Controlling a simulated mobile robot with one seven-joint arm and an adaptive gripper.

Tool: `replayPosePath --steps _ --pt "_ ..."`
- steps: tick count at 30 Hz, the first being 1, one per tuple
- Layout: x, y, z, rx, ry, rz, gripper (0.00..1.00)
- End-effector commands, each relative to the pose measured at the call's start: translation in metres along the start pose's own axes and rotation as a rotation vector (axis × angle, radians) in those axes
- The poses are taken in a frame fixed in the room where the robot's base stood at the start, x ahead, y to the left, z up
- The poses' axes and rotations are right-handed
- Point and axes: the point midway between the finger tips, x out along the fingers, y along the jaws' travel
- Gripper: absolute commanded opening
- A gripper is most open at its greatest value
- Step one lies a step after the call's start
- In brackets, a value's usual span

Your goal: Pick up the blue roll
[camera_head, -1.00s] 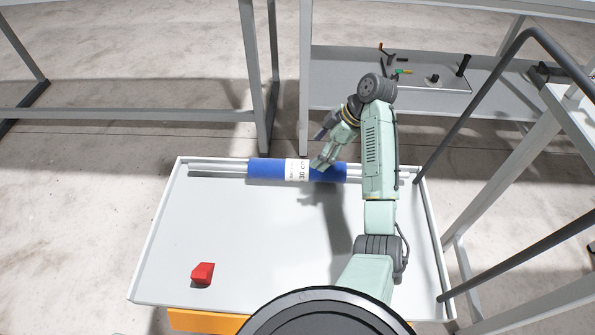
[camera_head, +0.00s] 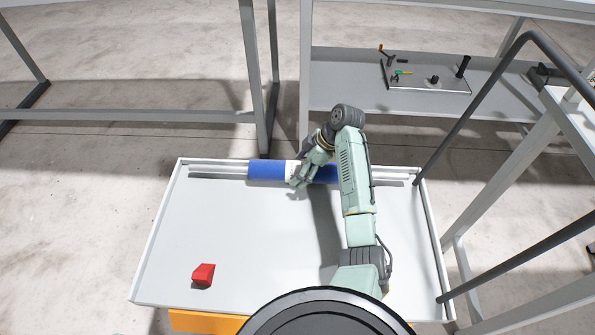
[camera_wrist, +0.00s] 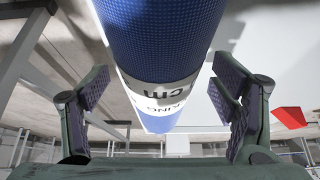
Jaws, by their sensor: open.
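The blue roll (camera_head: 266,171) lies along the back edge of the white tray (camera_head: 240,235), with a white printed band near its middle. Metal rods stick out at both its ends. My gripper (camera_head: 299,172) is over the white band and hides part of it in the head view. In the wrist view the roll (camera_wrist: 160,40) runs between the two open fingers of my gripper (camera_wrist: 165,100), apart from both pads. How far the fingers reach down beside the roll is hard to tell.
A red block (camera_head: 203,274) sits at the tray's front left; the tray's middle is clear. Metal frame posts (camera_head: 304,80) stand behind the tray. A grey shelf (camera_head: 345,85) at the back holds small tools. A dark rail (camera_head: 470,100) runs along the right.

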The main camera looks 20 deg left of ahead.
Motion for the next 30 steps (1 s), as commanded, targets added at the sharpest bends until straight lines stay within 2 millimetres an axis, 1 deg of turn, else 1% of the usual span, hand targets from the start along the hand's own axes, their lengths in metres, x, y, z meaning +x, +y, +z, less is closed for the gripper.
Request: replayPosePath --steps 2,30 --pt "-0.0001 0.0000 -0.0001 0.000 0.000 0.000 0.79" --pt "-0.0002 -0.0003 -0.0003 0.000 0.000 -0.001 0.16"
